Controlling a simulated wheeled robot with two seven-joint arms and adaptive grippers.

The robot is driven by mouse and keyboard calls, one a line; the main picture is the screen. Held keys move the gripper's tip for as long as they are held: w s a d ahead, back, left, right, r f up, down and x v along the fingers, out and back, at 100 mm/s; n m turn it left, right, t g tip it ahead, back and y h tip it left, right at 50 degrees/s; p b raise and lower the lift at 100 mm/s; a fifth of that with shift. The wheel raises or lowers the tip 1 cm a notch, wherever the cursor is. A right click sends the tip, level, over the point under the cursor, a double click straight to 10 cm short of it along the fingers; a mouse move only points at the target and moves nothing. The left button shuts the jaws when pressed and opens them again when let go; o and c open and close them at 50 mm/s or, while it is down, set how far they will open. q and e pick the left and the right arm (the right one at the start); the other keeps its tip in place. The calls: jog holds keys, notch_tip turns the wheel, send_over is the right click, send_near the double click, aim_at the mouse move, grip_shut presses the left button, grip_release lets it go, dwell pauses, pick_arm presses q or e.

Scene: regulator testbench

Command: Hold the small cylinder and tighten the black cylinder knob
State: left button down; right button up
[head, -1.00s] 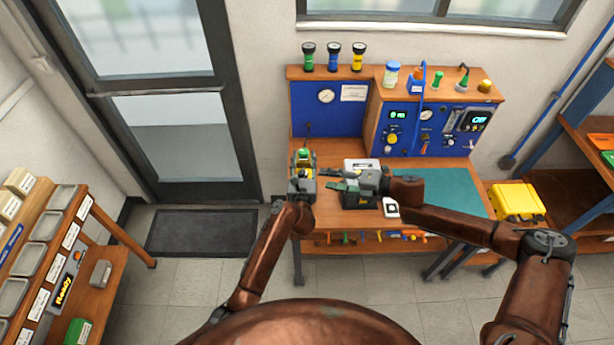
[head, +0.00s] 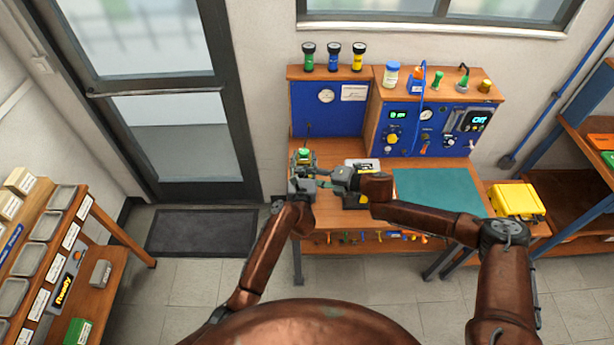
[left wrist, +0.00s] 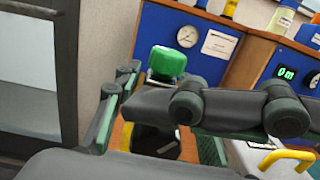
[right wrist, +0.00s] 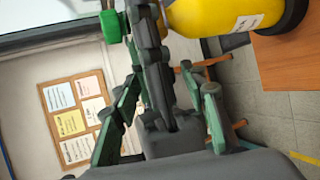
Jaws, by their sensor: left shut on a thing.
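A small yellow cylinder (right wrist: 215,14) with a white label and a black base shows at the top of the right wrist view. Its green top (right wrist: 111,26) also shows in the left wrist view (left wrist: 167,61) and the head view (head: 303,154). My left gripper (head: 303,180) is shut on the cylinder at the bench's left end; a black part (left wrist: 155,140) shows below the green top. My right gripper (right wrist: 165,105) is open beside it, its fingers apart around a dark gripper part. The black knob is not clearly visible behind the grippers.
The wooden bench (head: 325,240) has a teal mat (head: 440,193) at right, clear. A blue panel (head: 318,118) with a gauge rises behind the grippers; an instrument panel (head: 400,140) stands to its right. A yellow case (head: 518,202) is farther right.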

jog(key=c, duration=1)
jog(key=shift+o, duration=0.2)
jog(key=shift+f+y, duration=0.15)
jog(key=shift+y, duration=0.55)
jog(key=o, duration=1.2)
jog(key=shift+c, duration=0.2)
jog(key=shift+d+m, duration=0.1)
jog(key=shift+m, duration=0.2)
jog(key=v, duration=1.2)
